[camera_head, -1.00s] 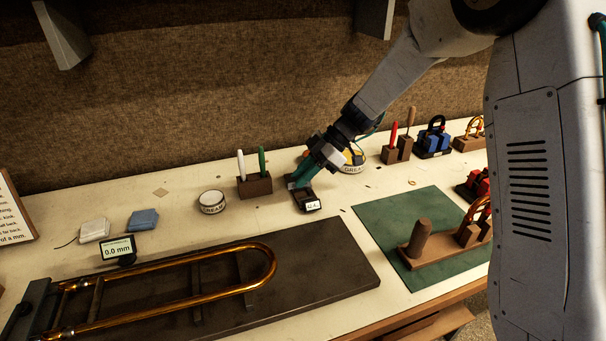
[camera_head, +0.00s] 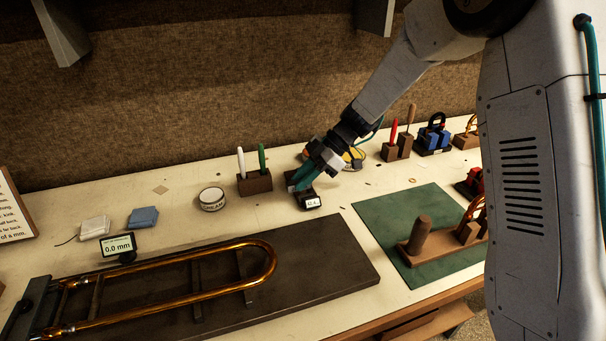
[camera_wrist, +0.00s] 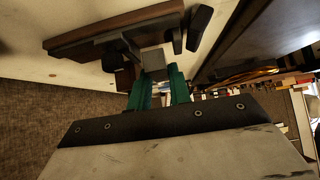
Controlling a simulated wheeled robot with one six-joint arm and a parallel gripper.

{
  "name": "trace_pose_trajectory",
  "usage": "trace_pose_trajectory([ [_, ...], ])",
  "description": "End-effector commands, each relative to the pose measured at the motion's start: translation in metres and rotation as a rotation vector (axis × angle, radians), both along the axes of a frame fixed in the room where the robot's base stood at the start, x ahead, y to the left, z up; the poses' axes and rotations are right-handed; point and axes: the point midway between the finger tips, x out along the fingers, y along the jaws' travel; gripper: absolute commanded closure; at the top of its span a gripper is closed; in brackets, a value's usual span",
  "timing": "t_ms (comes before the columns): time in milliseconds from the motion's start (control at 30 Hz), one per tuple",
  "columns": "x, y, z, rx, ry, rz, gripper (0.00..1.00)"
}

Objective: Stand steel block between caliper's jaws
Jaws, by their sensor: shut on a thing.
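My gripper (camera_head: 300,186) has teal fingers and reaches down to the caliper (camera_head: 309,201), a dark tool with a small lit display, at the back middle of the bench. In the wrist view my gripper (camera_wrist: 157,74) is shut on the grey steel block (camera_wrist: 152,60), held at the fingertips. The caliper (camera_wrist: 100,37) shows there as a brown base with dark jaw parts on both sides of the block. Whether the block touches the base or a jaw, I cannot tell. In the head view the fingers hide the block.
Left of the caliper stand a brown holder (camera_head: 255,184) with white and green tools and a cream tin (camera_head: 212,199). Behind my gripper is another tin (camera_head: 355,158). A green mat (camera_head: 385,222) lies at right, a brass slide (camera_head: 180,290) on a dark board at front left.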

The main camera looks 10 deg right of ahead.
Motion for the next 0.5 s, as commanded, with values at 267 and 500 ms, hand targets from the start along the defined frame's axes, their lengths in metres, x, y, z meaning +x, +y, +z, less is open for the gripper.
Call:
trace_pose_trajectory([
  [267, 0.0001, 0.0001, -0.0066, 0.001, 0.0, 0.0, 1.0],
  [500, 0.0002, 0.0, -0.0001, 0.0, -0.001, 0.0, 1.0],
])
